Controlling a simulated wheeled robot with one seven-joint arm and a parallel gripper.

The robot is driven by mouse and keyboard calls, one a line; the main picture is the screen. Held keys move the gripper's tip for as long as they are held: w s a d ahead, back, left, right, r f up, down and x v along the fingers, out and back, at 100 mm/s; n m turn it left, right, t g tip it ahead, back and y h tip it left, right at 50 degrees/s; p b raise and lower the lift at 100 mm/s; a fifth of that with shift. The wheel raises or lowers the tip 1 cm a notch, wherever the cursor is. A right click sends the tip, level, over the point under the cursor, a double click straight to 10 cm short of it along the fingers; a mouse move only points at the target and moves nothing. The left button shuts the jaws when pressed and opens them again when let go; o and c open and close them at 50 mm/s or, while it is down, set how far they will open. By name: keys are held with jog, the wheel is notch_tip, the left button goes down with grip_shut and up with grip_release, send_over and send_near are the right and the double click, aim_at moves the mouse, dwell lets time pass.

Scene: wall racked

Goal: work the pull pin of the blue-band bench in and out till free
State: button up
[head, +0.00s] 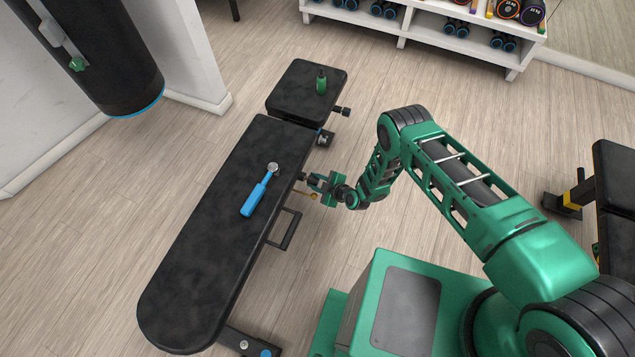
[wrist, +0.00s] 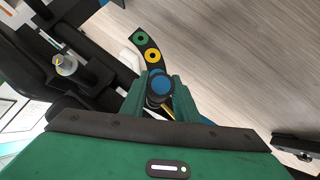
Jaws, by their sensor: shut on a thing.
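The bench (head: 205,240) has a long black pad and a separate shorter pad behind it; small blue marks show on its frame. My gripper (head: 314,181) is at the bench's right side, just below the edge of the long pad. In the wrist view my gripper (wrist: 160,97) is shut on the pull pin (wrist: 161,84), a dark round knob with a blue face between the two green fingers. A curved dark plate with green and yellow rings (wrist: 146,46) reaches up from behind the knob.
A black punching bag (head: 95,50) hangs at the upper left. A dumbbell rack (head: 440,40) stands at the back. Another bench (head: 615,185) is at right.

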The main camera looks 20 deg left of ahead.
jog(key=shift+d, duration=1)
jog(key=o, duration=1.1)
jog(key=shift+s+r, duration=0.1)
jog(key=v, duration=1)
jog(key=shift+d+r, duration=0.1)
jog(key=shift+d, duration=0.2)
